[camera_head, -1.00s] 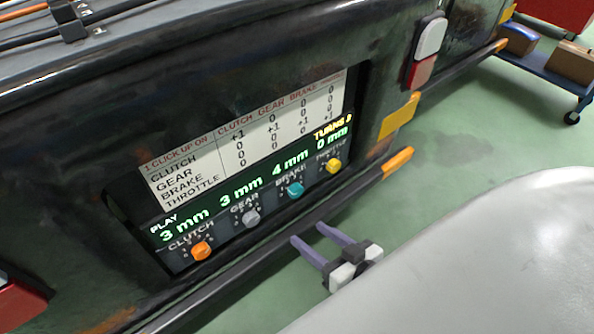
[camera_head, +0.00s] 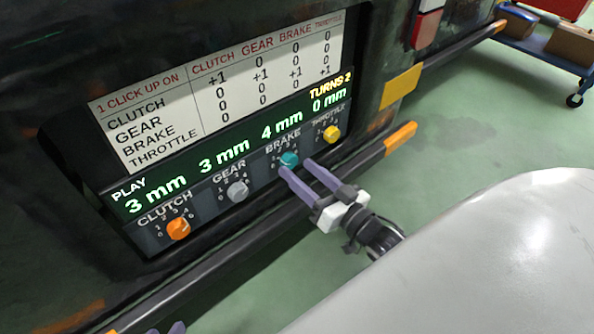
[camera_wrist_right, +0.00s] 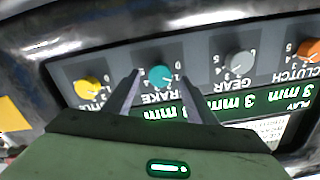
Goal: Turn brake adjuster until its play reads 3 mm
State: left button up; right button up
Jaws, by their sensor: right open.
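The teal brake knob (camera_head: 289,160) sits on the panel under a green readout of 4 mm. The right wrist view shows the brake knob (camera_wrist_right: 161,76) between my fingertips, upside down. My right gripper (camera_head: 295,167) is open, with its two purple fingers pointing at the brake knob from below. I cannot tell whether they touch it. The play display (camera_head: 224,150) reads clutch 3 mm, gear 3 mm, brake 4 mm, throttle 0 mm, with TURNS 2 above. Purple tips of my left gripper (camera_head: 164,329) barely show at the bottom edge.
The orange clutch knob (camera_head: 178,229) and grey gear knob (camera_head: 237,192) are left of the brake knob; the yellow throttle knob (camera_head: 332,134) is right. A white click chart (camera_head: 165,110) is above. A dark bar (camera_head: 225,257) runs below the panel. A blue cart (camera_head: 545,45) stands back right.

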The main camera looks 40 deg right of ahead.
jog(key=shift+w+a, duration=0.1)
jog(key=shift+w, duration=0.95)
pick_arm(q)
jog(key=shift+d+r, duration=0.2)
jog(key=shift+r, duration=0.05)
pick_arm(e)
jog(key=shift+c, duration=0.2)
